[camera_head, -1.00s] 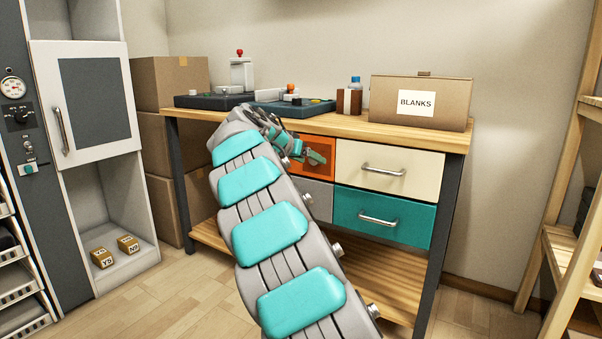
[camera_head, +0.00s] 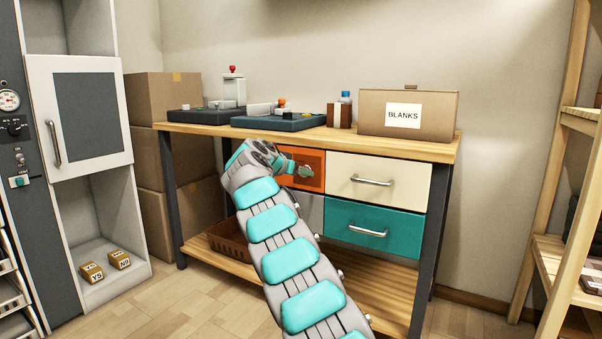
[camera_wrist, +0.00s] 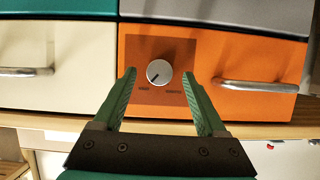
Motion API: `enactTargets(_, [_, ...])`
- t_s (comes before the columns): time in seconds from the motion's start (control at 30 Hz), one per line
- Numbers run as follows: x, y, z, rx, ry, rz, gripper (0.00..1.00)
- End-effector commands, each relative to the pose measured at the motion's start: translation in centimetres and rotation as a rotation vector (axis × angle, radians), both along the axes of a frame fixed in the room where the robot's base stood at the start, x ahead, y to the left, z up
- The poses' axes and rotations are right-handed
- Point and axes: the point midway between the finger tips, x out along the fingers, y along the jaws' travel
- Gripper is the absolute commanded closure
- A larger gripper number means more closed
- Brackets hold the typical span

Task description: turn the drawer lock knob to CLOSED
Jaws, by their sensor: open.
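The drawer lock knob (camera_wrist: 159,73) is a round silver-grey dial with a dark pointer line, on a brown-orange plate (camera_wrist: 140,95) on the orange drawer (camera_wrist: 255,60). The wrist view is upside down. In the head view my gripper (camera_head: 305,170) is in front of the orange drawer (camera_head: 316,158), and the arm hides the drawer's left part and the knob.
Beside the orange drawer are a cream drawer (camera_head: 345,190) and, below, a teal drawer (camera_head: 400,222), all shut with bar handles. The wooden worktop (camera_head: 340,142) above carries dark machines and a BLANKS box (camera_head: 430,125). A brown basket (camera_head: 225,243) sits on the lower shelf.

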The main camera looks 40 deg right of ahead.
Motion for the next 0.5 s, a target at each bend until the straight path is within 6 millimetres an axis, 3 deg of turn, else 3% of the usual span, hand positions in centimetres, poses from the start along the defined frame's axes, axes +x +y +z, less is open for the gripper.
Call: enactTargets(0.5, [0.6, -1.6, -0.7, 0.0, 0.001, -0.002, 0.26])
